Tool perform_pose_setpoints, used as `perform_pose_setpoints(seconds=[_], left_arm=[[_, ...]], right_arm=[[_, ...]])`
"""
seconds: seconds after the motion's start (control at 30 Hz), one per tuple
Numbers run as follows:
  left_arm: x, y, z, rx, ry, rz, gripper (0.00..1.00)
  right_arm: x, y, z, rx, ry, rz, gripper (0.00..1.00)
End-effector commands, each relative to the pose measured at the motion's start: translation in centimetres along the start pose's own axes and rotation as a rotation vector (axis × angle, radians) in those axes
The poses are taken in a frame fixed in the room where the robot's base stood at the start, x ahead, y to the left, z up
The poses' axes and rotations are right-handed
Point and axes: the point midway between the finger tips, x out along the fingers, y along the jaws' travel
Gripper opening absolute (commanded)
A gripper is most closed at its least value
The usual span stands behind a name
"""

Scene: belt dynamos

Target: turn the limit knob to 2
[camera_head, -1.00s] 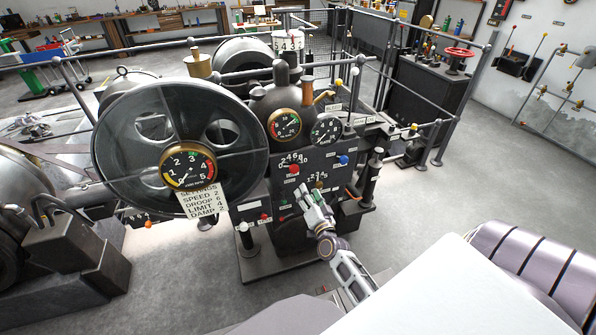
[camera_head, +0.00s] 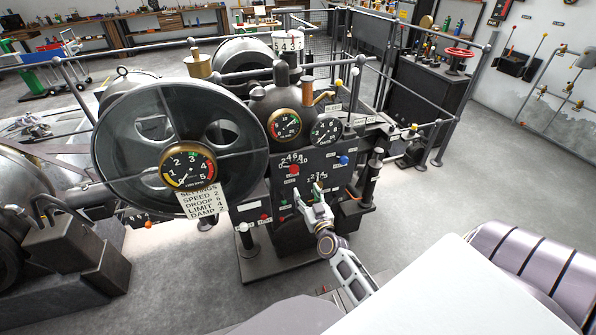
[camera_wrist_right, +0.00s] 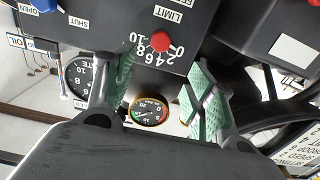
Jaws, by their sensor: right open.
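The limit knob (camera_head: 294,168) is a red knob on the dark control panel (camera_head: 268,184), below a number scale. In the right wrist view the red knob (camera_wrist_right: 160,41) sits beside its LIMIT label, with the scale from 0 to 10 upside down. I cannot tell which number it points at. My right gripper (camera_head: 311,190) is open and empty in front of the panel, below and right of the knob. In the right wrist view its fingers are wide apart and the knob shows beyond them, apart from both. My left gripper is not in view.
A large flywheel (camera_head: 117,170) stands left, with a settings card (camera_head: 202,200) reading LIMIT 4. Gauges (camera_head: 285,125) sit above the panel. Railings (camera_head: 440,95) and posts stand at right.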

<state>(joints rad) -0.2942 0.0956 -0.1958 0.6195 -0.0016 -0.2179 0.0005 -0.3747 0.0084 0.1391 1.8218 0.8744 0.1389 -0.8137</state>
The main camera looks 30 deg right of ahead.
Motion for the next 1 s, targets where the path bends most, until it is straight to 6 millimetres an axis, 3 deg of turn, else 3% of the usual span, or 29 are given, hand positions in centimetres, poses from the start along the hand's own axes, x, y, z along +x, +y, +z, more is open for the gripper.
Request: perform_pose_setpoints(seconds=[0.57, 1.0], left_arm=[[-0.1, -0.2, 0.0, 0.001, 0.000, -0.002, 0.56], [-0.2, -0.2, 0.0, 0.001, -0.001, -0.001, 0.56]], right_arm=[[0.7, 0.0, 0.0, 0.000, 0.001, 0.000, 0.55], [4.0, 0.0, -0.1, -0.001, 0.001, 0.000, 0.55]])
